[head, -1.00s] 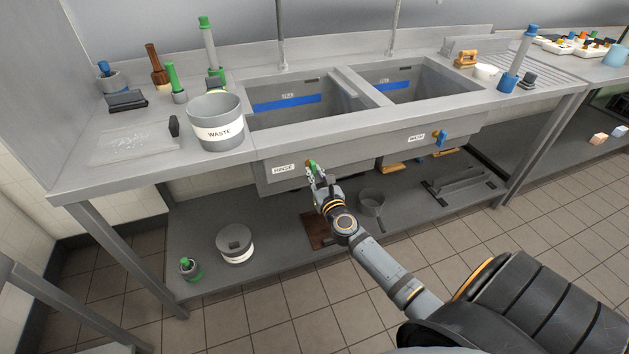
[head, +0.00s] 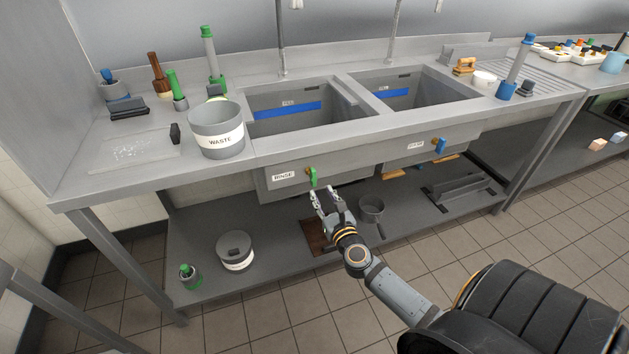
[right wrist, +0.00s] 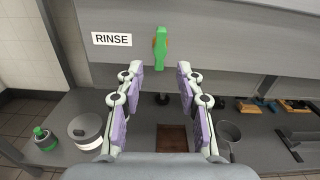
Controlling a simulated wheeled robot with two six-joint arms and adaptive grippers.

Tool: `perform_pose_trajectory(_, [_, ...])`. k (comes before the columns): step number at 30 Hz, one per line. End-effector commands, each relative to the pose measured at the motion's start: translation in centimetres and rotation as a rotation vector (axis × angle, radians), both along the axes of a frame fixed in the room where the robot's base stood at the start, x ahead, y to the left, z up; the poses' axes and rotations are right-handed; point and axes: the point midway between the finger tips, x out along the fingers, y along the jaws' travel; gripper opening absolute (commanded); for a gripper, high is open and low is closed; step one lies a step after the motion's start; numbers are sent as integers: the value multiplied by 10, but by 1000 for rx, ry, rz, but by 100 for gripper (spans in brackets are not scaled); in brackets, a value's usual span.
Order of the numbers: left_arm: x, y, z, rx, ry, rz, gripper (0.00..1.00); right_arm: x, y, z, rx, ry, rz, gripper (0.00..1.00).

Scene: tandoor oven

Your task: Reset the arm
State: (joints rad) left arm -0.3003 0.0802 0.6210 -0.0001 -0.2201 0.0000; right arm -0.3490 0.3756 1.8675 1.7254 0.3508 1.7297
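My right gripper (head: 325,192) is open and empty, just below and in front of the sink front. In the right wrist view its two fingers (right wrist: 158,75) stand apart with nothing between them. The green tap handle (head: 312,177) is on the front of the rinse sink, beside the RINSE label (head: 284,176). In the right wrist view the green handle (right wrist: 160,48) hangs upright beyond the fingertips, apart from them. My left gripper is in neither view.
The steel sink counter (head: 290,146) runs above my right gripper. A waste bucket (head: 217,130) stands on it at left. On the lower shelf are a lidded pot (head: 235,250), a saucepan (head: 371,207) and a green-topped bottle (head: 189,273). A blue handle (head: 439,146) is on the second sink.

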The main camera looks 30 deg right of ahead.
Motion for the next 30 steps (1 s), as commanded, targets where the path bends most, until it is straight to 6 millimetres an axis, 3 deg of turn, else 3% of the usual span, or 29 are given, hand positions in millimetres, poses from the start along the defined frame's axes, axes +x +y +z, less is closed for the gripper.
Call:
perform_pose_trajectory(12, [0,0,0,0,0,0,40,0,0,0,-4,2,0,37])
perform_pose_trajectory(15, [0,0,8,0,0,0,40,-2,-2,-16,-122,63,6,37])
perform_pose_trajectory(17, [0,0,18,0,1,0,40,-7,-4,-42,-315,162,29,37])
perform_pose_trajectory(20, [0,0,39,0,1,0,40,-31,-2,-112,-771,402,148,37])
perform_pose_trajectory(21, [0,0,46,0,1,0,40,-46,1,-145,-960,502,228,37])
perform_pose_trajectory(23, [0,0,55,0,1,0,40,-74,7,-191,-1222,632,372,37])
perform_pose_trajectory(27, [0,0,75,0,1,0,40,-159,26,-283,-1732,826,805,37])
perform_pose_trajectory(30, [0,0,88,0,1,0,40,-233,41,-332,-2023,853,1184,37])
